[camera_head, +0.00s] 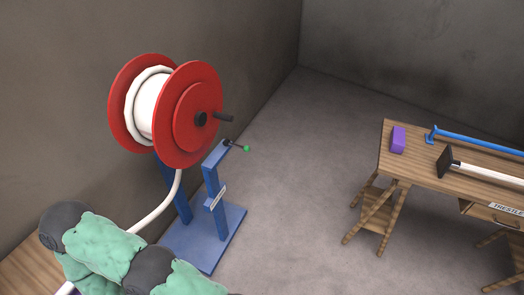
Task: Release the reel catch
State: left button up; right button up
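A reel (187,112) with two red flanges and white hose wound between them stands on a blue stand (216,200) at left centre. A dark crank handle (222,117) sticks out from its right flange. Below it, a small dark lever with a green knob (247,148), which looks like the catch, sticks out to the right from the top of the stand's post. My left arm (110,250) crosses the lower left, in front of the stand's base. Its gripper is outside the picture. My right gripper is not in view either.
White hose (165,208) hangs from the reel toward my arm. A wooden trestle table (455,183) at right holds a purple block (398,139), a blue bar (480,142) and a white roller-like tool (485,174). Grey floor (300,190) between stand and table is clear. Walls stand behind.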

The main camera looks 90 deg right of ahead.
aim_at(237, 146)
jog(key=z, duration=2.05)
jog(key=i+j+z, duration=0.15)
jog(key=z, duration=0.25)
jog(key=i+j+z, duration=0.1)
jog(key=z, duration=0.25)
jog(key=i+j+z, duration=0.1)
jog(key=j+z, duration=0.3)
jog(key=l, duration=0.15)
